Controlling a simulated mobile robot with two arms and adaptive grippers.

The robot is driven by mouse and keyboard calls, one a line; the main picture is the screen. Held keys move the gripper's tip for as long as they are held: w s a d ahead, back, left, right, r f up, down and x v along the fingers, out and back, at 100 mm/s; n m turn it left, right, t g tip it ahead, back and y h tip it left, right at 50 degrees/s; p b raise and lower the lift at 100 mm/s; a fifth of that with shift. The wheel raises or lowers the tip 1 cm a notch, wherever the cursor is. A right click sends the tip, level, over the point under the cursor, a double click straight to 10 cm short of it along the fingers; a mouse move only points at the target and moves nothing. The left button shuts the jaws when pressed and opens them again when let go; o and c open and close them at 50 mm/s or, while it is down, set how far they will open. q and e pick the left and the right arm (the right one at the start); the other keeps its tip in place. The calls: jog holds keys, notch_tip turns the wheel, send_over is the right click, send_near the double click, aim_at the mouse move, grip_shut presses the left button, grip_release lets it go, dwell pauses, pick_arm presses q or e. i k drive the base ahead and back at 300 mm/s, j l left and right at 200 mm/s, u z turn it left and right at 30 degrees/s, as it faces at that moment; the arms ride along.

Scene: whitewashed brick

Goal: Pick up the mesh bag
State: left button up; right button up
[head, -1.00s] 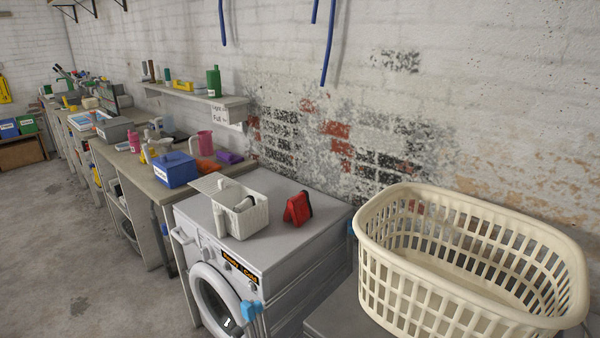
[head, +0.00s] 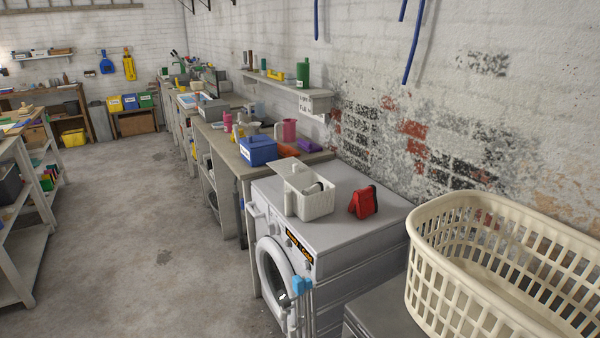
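I cannot pick out a mesh bag in the head view. A large cream laundry basket (head: 437,290) with slatted sides stands at the lower right; only part of its inside shows, and no bag can be made out in it. A white washing machine (head: 345,222) stands left of the basket. On its top are a pale lidded caddy (head: 318,206) and a red stand-like object (head: 363,202). Neither of my grippers shows in this view.
A workbench (head: 232,147) with a blue box (head: 258,151) and clutter runs along the wall beyond the washer. Light blue items (head: 301,284) hang by the washer door. White shelving (head: 22,255) stands at left. The concrete floor (head: 135,250) between is clear.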

aim_at(308, 208)
jog(key=i+j+z, duration=0.1)
jog(key=z, duration=0.3)
jog(key=i+j+z, duration=0.1)
jog(key=z, duration=0.25)
jog(key=i+j+z, duration=0.1)
jog(key=z, duration=0.3)
jog(key=i+j+z, duration=0.25)
jog(key=j, duration=0.6)
jog(key=i+j+z, duration=0.1)
jog(key=j+z, duration=0.2)
jog(key=j, duration=0.5)
jog(key=j+z, duration=0.25)
jog(key=j, duration=0.65)
jog(key=i+j, duration=0.1)
jog(key=j, duration=1)
jog(key=i+j, duration=0.1)
jog(key=j, duration=1)
jog(key=z, duration=0.05)
